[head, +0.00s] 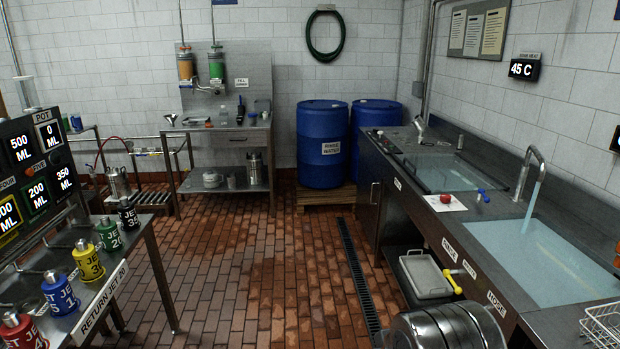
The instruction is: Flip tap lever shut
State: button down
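A curved metal tap (530,170) stands at the right sink (545,260), and water runs from its spout into the full basin. A blue lever (483,195) sits on the counter just left of this tap, lying roughly level. A yellow lever (455,280) sticks out from the front face of the counter, below the labels. I cannot tell which lever works the tap. My gripper is not in view.
A red knob (445,198) on a white plate lies left of the blue lever. A steel drum-like vessel (440,328) stands before the counter. A wire rack (605,320) is at lower right. The brick floor (240,270) between is clear.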

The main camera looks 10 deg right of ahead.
aim_at(486, 200)
jog(key=u, duration=0.2)
jog(key=i, duration=2.2)
jog(key=z, duration=0.5)
jog(key=i, duration=0.7)
jog(key=z, duration=0.8)
jog(key=i, duration=0.55)
jog(key=z, duration=0.65)
jog(key=i, duration=0.5)
jog(key=z, duration=0.25)
